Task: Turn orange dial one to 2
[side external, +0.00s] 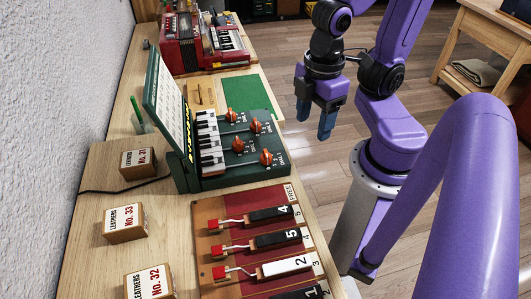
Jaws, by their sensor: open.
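Several orange dials stand on the green panel (217,180) of a small keyboard unit in the side external view. One orange dial (266,157) is at the near right, another (238,145) is left of it, and two more, (256,126) and (231,115), are farther back. Their printed labels and pointer settings are too small to read surely, so I cannot tell which is dial one. My gripper (314,115) is open and empty. It hangs fingers down to the right of the panel, apart from the dials, and appears beyond the bench edge.
A red board (219,211) with numbered black and white key blocks lies nearer. Leathers boxes (125,223) stand at left by the wall. A red keyboard unit (181,48) stands at the back. The floor beside the bench is clear.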

